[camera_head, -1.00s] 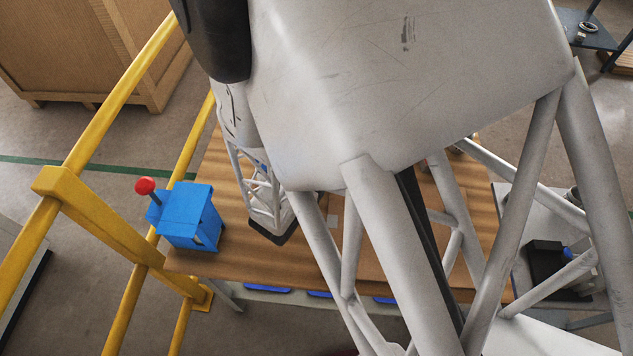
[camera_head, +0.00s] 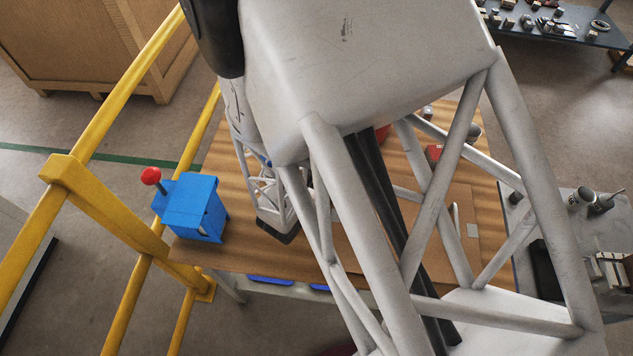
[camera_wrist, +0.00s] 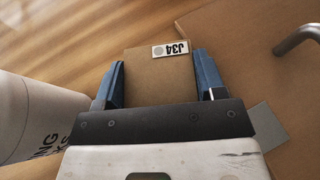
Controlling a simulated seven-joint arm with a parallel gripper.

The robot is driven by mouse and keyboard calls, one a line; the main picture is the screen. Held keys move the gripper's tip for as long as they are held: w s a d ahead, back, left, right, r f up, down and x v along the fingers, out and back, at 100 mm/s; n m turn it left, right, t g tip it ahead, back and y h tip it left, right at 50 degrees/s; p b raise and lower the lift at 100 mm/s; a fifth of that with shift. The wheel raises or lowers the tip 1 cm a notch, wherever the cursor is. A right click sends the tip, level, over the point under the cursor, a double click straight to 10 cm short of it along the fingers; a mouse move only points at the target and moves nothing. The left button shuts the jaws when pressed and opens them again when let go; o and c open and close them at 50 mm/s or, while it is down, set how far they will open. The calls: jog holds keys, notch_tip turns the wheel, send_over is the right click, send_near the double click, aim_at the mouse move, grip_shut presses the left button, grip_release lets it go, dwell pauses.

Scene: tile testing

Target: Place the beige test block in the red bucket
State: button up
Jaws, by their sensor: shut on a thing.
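The beige test block (camera_wrist: 150,85), with a white "J34" label on top, sits between the blue fingers of my gripper (camera_wrist: 160,62) in the wrist view. My gripper is shut on it. In the head view my gripper (camera_head: 278,232) is over the wooden table, left of the middle, with its fingers and the block hidden. The red bucket cannot be made out clearly. A bit of red (camera_head: 383,132) shows behind my arm at the table's far side and may be part of it. The bucket is not seen in the wrist view.
A blue box with a red knob (camera_head: 195,208) stands at the table's left edge, by a yellow rail (camera_head: 120,225). A white lettered cylinder (camera_wrist: 28,120) is close left of my gripper.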

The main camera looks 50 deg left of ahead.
jog(key=shift+f, duration=0.1)
jog(key=o, duration=0.9)
jog(key=shift+v, duration=3.8)
